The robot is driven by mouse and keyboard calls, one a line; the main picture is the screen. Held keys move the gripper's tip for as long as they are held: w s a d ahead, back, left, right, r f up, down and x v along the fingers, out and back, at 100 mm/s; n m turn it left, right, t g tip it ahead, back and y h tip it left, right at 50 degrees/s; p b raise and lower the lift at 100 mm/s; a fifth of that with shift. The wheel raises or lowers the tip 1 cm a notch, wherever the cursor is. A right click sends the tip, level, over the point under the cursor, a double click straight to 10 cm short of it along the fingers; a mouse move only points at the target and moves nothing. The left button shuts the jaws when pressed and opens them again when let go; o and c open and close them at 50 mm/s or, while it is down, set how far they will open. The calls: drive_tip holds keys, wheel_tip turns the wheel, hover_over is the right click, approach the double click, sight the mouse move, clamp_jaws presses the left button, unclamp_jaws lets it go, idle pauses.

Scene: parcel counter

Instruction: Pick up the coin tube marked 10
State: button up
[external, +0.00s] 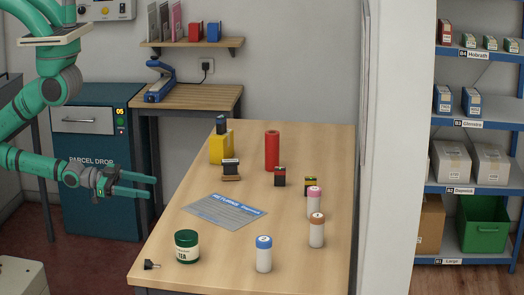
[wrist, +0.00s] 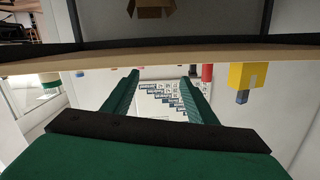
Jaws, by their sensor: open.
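Three white coin tubes stand upright on the right side of the wooden counter: one with a pink cap (external: 314,208), one with a brown cap (external: 317,233) and one with a blue cap (external: 263,256). The pink-capped tube is just behind the brown-capped one; the blue-capped one is nearer the front. Their marks are too small to read, so I cannot tell which is 10. My gripper (external: 151,187) is open and empty, left of the counter's left edge and well away from the tubes. Its spread fingers also show in the wrist view (wrist: 161,75), where I make out no tube clearly.
The counter (external: 205,270) also holds a green jar (external: 187,250), a returns sheet (external: 225,211), a stamp (external: 231,169), a yellow block-like item (external: 220,150), a red cylinder (external: 272,150) and two small dark boxes. A white wall (external: 395,150) bounds the right. The counter edge crosses the wrist view.

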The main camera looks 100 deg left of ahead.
sight(314, 203)
drive_tip(key=w+a+r+t+y, duration=0.15)
drive_tip(key=w+a+r, duration=0.3)
drive_tip(key=w, duration=0.55)
drive_tip(key=w+a+r+y, duration=0.2)
drive_tip(key=w+a+r, duration=0.25)
drive_tip(key=w, duration=0.45)
drive_tip(key=w+a+r+y, duration=0.25)
drive_tip(key=w+a, duration=0.25)
drive_tip(key=w, duration=0.5)
drive_tip(key=w+d+n+g+h, duration=0.2)
drive_tip(key=w+d, duration=0.4)
drive_tip(key=w, duration=0.5)
drive_tip(key=w+d+f+m+g+h, duration=0.1)
drive_tip(key=w+d+h, duration=0.25)
drive_tip(key=d, duration=0.55)
drive_tip(key=w+d+f+g+h, duration=0.1)
drive_tip(key=w+d+g+h, duration=0.1)
drive_tip(key=w+d, duration=0.45)
drive_tip(key=shift+w+d+f, duration=0.5)
drive_tip(key=shift+w+f, duration=0.2)
drive_tip(key=shift+w, duration=0.55)
drive_tip(key=shift+w+d+f, duration=0.55)
drive_tip(key=shift+w+f, duration=0.1)
drive_tip(key=shift+w, duration=0.65)
drive_tip(key=shift+w+d+f, duration=0.5)
drive_tip(key=shift+w+f, duration=0.2)
drive_tip(key=shift+w, duration=0.55)
drive_tip(key=shift+c, duration=0.6)
drive_tip(key=c, duration=1.2)
